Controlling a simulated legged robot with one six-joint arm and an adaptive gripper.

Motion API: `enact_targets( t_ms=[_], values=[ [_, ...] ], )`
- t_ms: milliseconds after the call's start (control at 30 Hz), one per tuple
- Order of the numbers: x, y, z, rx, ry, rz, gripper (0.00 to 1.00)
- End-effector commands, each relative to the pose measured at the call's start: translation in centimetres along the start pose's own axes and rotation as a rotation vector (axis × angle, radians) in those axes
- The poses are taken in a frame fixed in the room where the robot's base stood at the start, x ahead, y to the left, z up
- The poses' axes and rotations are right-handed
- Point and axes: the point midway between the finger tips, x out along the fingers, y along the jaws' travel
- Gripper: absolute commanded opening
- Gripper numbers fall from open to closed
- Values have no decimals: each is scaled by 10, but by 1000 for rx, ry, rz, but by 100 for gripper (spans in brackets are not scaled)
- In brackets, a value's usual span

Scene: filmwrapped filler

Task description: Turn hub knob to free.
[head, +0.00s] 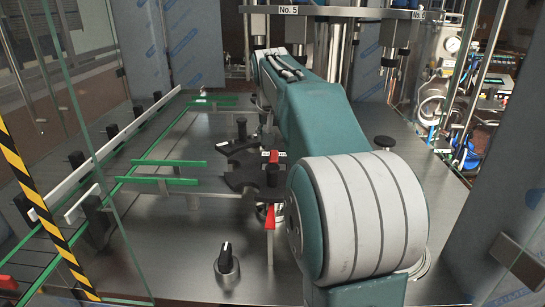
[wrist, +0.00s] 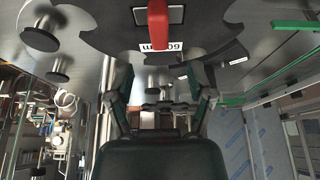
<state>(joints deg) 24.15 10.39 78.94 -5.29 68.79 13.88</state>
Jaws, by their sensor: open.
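A black star wheel plate (head: 245,178) lies flat on the steel deck in the head view. A black knob (head: 272,175) stands upright at its hub, with red parts (head: 270,216) beside it. The wrist view shows a dark plate with a red handle (wrist: 158,25) and a "60 mm" label. I cannot tell either knob's setting. My gripper (wrist: 160,90) is open, its two fingers apart with nothing held between them. It is hidden behind my arm in the head view.
Green guide rails (head: 165,181) and a conveyor with a white rail (head: 100,155) are on the left. A glass panel and a yellow-black striped edge (head: 45,210) stand at front left. Filler rods hang from the "No. 5" carrier (head: 330,12). The front deck is mostly clear.

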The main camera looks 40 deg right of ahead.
Motion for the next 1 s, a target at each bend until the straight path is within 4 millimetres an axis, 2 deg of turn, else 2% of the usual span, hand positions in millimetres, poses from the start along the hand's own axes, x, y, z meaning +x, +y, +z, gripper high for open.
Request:
enact_targets(
  t_ms=[33,200,400,567,800,833,867,900,967,1000],
  values=[
    [11,0,0,0,-4,1,69],
    [43,0,1,0,-5,1,69],
    [73,0,1,0,-3,0,69],
    [82,0,0,0,0,0,69],
    [83,0,0,0,1,-1,69],
    [83,0,0,0,1,-1,64],
    [83,0,0,0,0,-1,51],
    [83,0,0,0,0,-1,33],
    [83,0,0,0,0,-1,6],
    [83,0,0,0,0,-1,0]
  ],
)
